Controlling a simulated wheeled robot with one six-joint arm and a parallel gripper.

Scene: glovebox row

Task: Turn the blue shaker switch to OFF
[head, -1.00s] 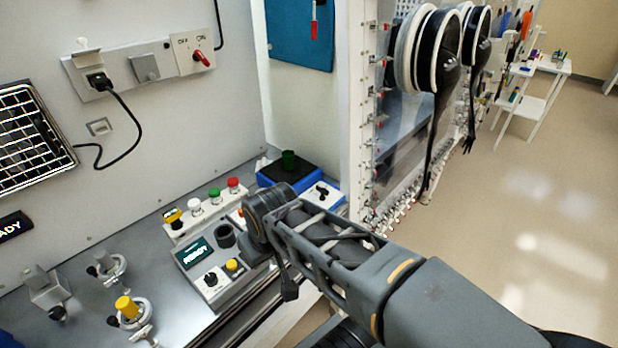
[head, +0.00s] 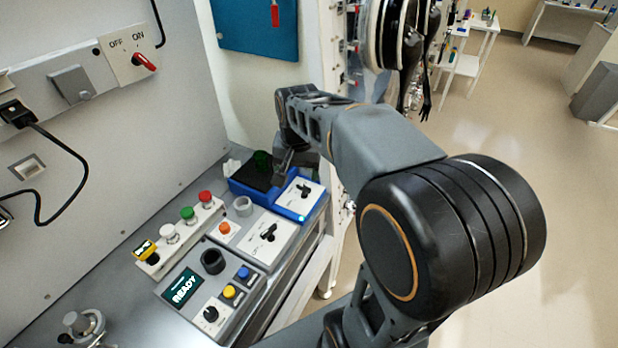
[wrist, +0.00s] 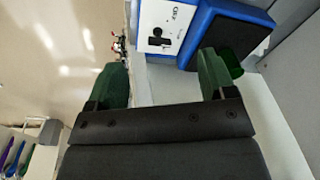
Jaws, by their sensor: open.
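The blue shaker (head: 243,184) stands on the bench at the far end, with a white front panel (head: 312,204). Its black switch knob (head: 304,189) is on that panel; the lettering is too small to read in the head view. In the wrist view the blue shaker (wrist: 200,42) is at the top, and the black knob (wrist: 158,40) sits on the white panel beside lettering that I cannot read surely. My gripper (wrist: 162,78) is open and empty, its green fingers apart, close to the panel but not on the knob. In the head view my wrist hangs just above the shaker.
A white box with a black knob (head: 268,233) and a READY unit (head: 185,287) stand nearer. A red ON/OFF switch (head: 143,61) is on the wall. A glovebox window wall rises beside my arm.

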